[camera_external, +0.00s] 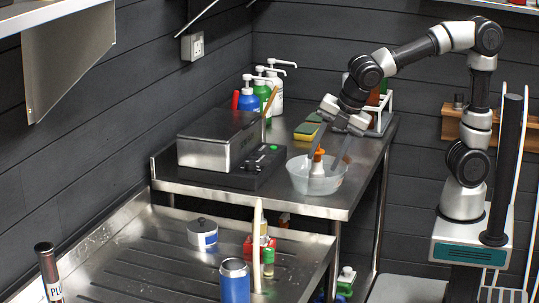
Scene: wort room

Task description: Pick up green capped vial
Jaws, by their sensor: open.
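My gripper (326,158) points down over the translucent bowl (299,181) on the steel table. Its two fingers are apart, one on each side of a white bottle with an orange top (318,168) in the bowl. I cannot tell whether they touch it. A small green-topped item (268,256) stands on the lower draining board beside a red object; it may be the green capped vial, but it is too small to be sure. My gripper is well above and to the right of it.
A grey metal box on a black device (218,142) stands left of the bowl. Pump bottles (250,100) and sponges (306,131) are behind. A blue container (235,283), a round tin (202,235) and an upright wooden stick (256,245) occupy the draining board.

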